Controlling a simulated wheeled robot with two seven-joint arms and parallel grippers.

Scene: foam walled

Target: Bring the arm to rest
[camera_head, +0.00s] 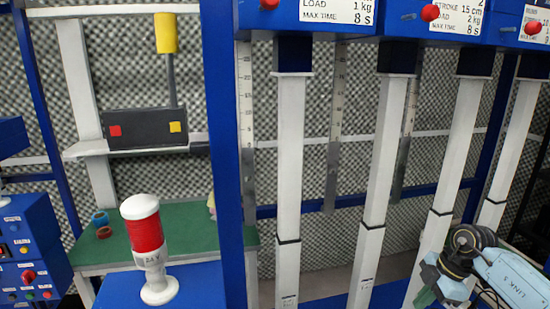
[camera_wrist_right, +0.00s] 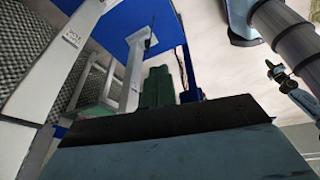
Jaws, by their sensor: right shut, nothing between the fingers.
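My right arm (camera_head: 505,277) comes in at the lower right of the head view, bent at a dark joint. My right gripper (camera_head: 425,297) hangs at its end, low in front of the white columns, with its green fingers partly cut off by the bottom edge. In the right wrist view, the green fingers (camera_wrist_right: 157,88) show beyond a dark plate. The gripper is shut and empty. My left arm and left gripper are not in view.
White columns (camera_head: 378,170) stand under blue boxes with load signs. A blue post (camera_head: 222,150) rises left of them. A red and white signal lamp (camera_head: 147,240) stands on a blue surface. A green-topped table (camera_head: 185,225) carries two rings. A blue control panel (camera_head: 28,250) is far left.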

